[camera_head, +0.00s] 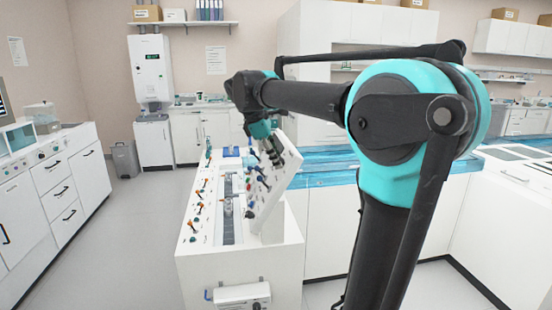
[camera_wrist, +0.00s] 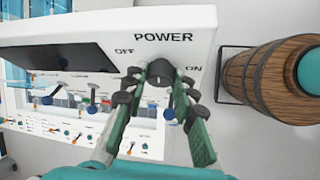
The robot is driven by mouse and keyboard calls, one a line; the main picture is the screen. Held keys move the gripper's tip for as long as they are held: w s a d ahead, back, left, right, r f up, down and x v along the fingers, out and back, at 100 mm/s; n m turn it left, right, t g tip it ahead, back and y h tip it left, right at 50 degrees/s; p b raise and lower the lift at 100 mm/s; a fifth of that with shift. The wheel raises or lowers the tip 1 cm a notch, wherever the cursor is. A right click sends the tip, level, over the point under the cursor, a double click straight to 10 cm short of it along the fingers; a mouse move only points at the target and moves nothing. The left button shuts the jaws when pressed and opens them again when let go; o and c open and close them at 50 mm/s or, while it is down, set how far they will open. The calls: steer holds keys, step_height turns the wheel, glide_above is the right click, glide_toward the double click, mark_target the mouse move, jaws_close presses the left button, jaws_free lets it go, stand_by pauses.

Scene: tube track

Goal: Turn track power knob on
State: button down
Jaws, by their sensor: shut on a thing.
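The black power knob (camera_wrist: 158,74) is on a white panel (camera_wrist: 200,25) in the wrist view. The panel reads POWER above the knob, OFF to its upper left and ON to its right. My gripper (camera_wrist: 160,82) is shut on the knob, with one green finger on each side of it. The fingertips partly cover the knob, and I cannot tell which label it points to. In the head view, my gripper (camera_head: 271,150) is small and dark at the white console's raised panel (camera_head: 284,178). The knob cannot be made out there.
A dark screen (camera_wrist: 62,56) is left of the knob. Several coloured levers and knobs (camera_wrist: 75,98) lie below and left. A brown wooden barrel-shaped thing (camera_wrist: 262,82) stands close right of the panel. In the head view, the floor (camera_head: 125,235) left of the console is clear.

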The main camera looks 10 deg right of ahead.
steer(key=m, duration=0.1)
steer(key=m+t, duration=0.2)
steer(key=shift+s+a+f+h, duration=0.1)
steer(key=shift+s+h, duration=0.15)
steer(key=shift+h, duration=0.05)
steer(key=m+t, duration=0.1)
steer(key=m+t+h, duration=0.1)
steer(key=m, duration=0.1)
steer(key=shift+s+a+f+t+h, duration=0.1)
steer(key=shift+f+t+h, duration=0.05)
steer(key=shift+t+h, duration=0.2)
steer(key=m+h, duration=0.1)
steer(key=m, duration=0.1)
steer(key=m+t+h, duration=0.1)
steer(key=m, duration=0.1)
steer(key=shift+a+f+t, duration=0.1)
steer(key=shift+f+t, duration=0.1)
steer(key=shift+t, duration=0.05)
steer(key=shift+f+m+t+h, duration=0.15)
steer(key=shift+m+t+h, duration=0.15)
steer(key=shift+m+h, duration=1.2)
steer(key=shift+m+y, duration=0.25)
steer(key=shift+m, duration=0.25)
steer(key=c, duration=1.2)
jaws_free()
steer(key=shift+s+a, duration=0.1)
steer(key=shift+a, duration=0.05)
